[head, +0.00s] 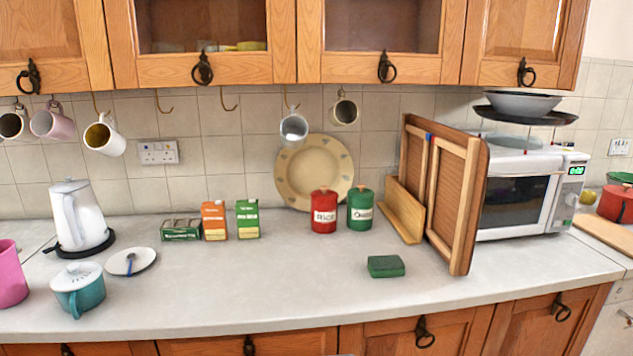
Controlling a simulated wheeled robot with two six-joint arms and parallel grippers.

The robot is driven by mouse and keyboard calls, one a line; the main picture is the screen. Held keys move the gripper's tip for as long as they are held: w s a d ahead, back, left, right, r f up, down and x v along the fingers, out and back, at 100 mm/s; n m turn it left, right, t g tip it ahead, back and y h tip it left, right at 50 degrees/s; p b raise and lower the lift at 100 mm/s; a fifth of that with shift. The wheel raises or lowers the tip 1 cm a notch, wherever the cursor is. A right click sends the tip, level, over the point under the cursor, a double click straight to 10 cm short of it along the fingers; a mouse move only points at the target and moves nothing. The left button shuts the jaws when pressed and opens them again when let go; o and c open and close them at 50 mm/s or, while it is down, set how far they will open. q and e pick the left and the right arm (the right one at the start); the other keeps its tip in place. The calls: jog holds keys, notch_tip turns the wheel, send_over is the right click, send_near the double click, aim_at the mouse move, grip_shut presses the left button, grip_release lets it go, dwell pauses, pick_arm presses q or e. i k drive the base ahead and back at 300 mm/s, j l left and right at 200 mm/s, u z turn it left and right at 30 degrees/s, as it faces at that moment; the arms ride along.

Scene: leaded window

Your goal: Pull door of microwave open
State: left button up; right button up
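The white microwave (551,200) stands at the right end of the counter against the tiled wall. Its dark-windowed door (512,203) faces the front and looks shut. A green display (576,170) is lit on the control panel at its right. A wooden board rack (465,190) stands in front of the microwave's left side and hides that part of it. Neither of my grippers is in the head view.
A bowl (522,103) sits on a dark pan above the microwave. The front middle counter (260,290) is clear.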

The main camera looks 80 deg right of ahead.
aim_at(513, 207)
jog(key=k+z, duration=0.1)
jog(key=z, duration=3.75)
